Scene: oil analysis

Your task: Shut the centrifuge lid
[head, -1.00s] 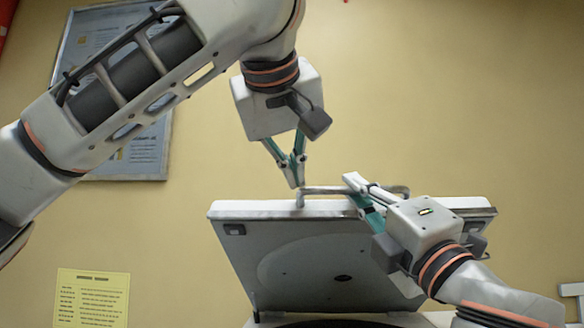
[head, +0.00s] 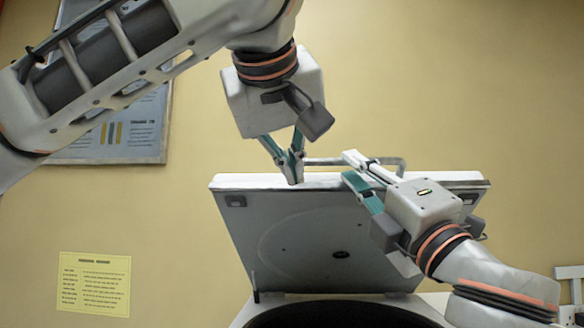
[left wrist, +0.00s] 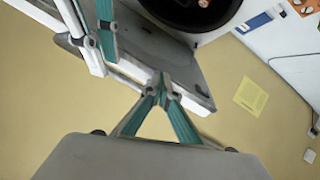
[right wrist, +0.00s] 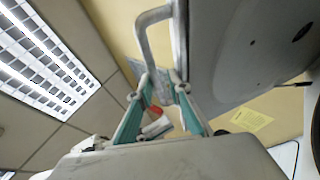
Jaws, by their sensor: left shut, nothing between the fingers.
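The centrifuge lid (head: 300,235) stands raised and tilted, its underside towards me in the head view. A bar handle (head: 330,161) runs along its upper edge. My left gripper (head: 294,182) is shut and empty, its tips at the lid's upper edge near the handle's left end; contact is unclear. It also shows in the left wrist view (left wrist: 161,82). My right gripper (head: 349,168) looks open, its fingers apart beside the lid's upper edge and handle. The right wrist view shows a gap between its fingers (right wrist: 163,85). The dark centrifuge bowl (head: 345,316) lies below the lid.
A yellow wall stands behind, with a yellow notice (head: 94,284) and a framed poster (head: 125,130). The white bench (left wrist: 290,50) beside the centrifuge carries a blue-and-white item (left wrist: 254,22).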

